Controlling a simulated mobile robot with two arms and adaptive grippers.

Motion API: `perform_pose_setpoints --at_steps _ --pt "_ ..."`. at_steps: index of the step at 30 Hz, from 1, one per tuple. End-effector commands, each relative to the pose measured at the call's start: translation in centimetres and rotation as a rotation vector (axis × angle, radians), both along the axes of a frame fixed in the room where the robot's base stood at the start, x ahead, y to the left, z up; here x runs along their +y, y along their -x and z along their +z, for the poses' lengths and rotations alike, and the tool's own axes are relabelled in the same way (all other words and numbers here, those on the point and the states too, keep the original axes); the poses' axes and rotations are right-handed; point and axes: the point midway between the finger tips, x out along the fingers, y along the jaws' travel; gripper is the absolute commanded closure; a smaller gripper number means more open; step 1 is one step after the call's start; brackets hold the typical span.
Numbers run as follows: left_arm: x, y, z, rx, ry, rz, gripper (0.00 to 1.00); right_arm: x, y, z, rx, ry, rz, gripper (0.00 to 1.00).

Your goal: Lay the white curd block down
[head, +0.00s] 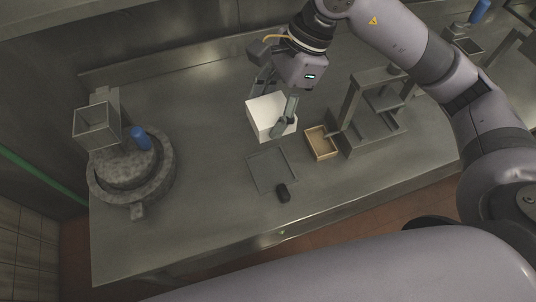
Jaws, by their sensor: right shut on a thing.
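The white curd block (262,112) is a pale, squarish block near the middle of the steel counter in the head view. My right gripper (274,103) comes down from above and is shut on it, with one finger across its right front side and the other behind it. The fingers hide part of its right side. I cannot tell whether its underside touches the counter or hangs just above it. My left gripper is not in view.
A wooden box (321,146) and a grey metal stand (374,129) are to the right. A stone mill (107,182) stands left; the counter between is clear.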

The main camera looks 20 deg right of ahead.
Motion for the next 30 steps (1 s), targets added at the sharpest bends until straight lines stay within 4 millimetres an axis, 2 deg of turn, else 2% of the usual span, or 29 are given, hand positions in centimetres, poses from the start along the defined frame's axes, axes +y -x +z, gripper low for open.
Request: perform_pose_setpoints --at_steps 9,15,23,30 --pt "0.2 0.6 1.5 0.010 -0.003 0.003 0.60 -0.1 0.3 -8.3 0.010 0.002 0.001 0.74" --pt "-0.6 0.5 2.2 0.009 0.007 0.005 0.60 -0.1 0.2 -12.7 0.005 0.002 0.002 0.74" --pt "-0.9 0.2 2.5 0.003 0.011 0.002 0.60 -0.1 0.1 -14.8 0.003 0.001 0.002 0.74" --pt "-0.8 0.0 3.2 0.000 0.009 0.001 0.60 0.0 0.2 -18.2 0.004 0.000 0.003 0.74"
